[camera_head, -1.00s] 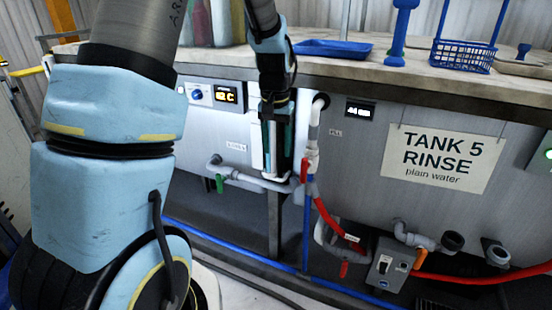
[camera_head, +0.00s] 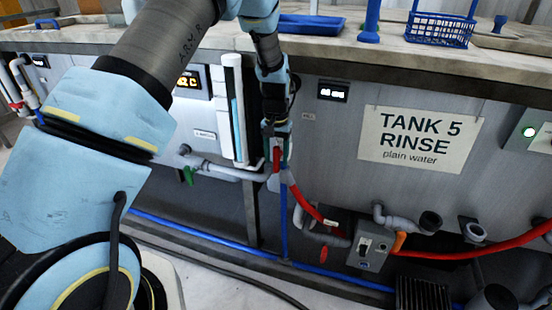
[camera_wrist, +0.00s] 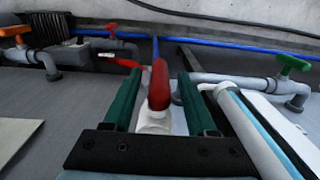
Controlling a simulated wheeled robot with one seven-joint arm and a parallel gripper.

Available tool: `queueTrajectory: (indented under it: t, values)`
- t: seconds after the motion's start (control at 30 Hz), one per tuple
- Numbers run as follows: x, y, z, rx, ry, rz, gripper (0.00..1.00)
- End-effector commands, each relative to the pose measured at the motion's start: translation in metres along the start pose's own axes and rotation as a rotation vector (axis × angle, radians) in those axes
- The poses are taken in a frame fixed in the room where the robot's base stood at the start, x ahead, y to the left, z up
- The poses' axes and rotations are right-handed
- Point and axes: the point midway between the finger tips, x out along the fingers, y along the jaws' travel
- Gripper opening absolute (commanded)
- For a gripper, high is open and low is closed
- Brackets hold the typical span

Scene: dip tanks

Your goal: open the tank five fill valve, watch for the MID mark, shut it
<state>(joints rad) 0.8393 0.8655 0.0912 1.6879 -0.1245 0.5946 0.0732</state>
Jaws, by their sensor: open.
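The Tank 5 sign (camera_head: 418,138) is on the grey tank front. A valve with a red handle (camera_head: 277,158) on a white body sits left of it, below a small label too small to read surely. My gripper (camera_head: 276,142) is at this valve. In the wrist view, my gripper (camera_wrist: 160,105) is open, its green fingers on either side of the red handle (camera_wrist: 158,85), with gaps visible. A white sight tube (camera_head: 229,85) with blue inside stands just left of my gripper. No MID mark is legible. The small display (camera_head: 332,91) is unreadable.
A green-handled valve (camera_head: 188,176) is on the pipe to the left. A lower red handle (camera_head: 323,255), a grey switch box (camera_head: 371,246) and a red hose (camera_head: 470,252) are below right. The worktop edge (camera_head: 420,82) overhangs above.

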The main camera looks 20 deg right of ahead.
Motion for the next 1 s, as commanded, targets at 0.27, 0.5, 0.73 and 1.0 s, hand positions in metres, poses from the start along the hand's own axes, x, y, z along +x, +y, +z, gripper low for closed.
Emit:
queueTrajectory:
  t: [0.27,0.5,0.73,1.0]
  values:
    - [0.015,0.000,0.000,0.000,0.001,0.000,0.57]
    - [0.016,0.000,0.000,0.000,0.001,0.000,0.54]
    - [0.015,0.000,0.000,0.000,0.001,0.000,0.28]
    - [0.015,0.000,0.000,0.000,0.001,0.000,0.00]
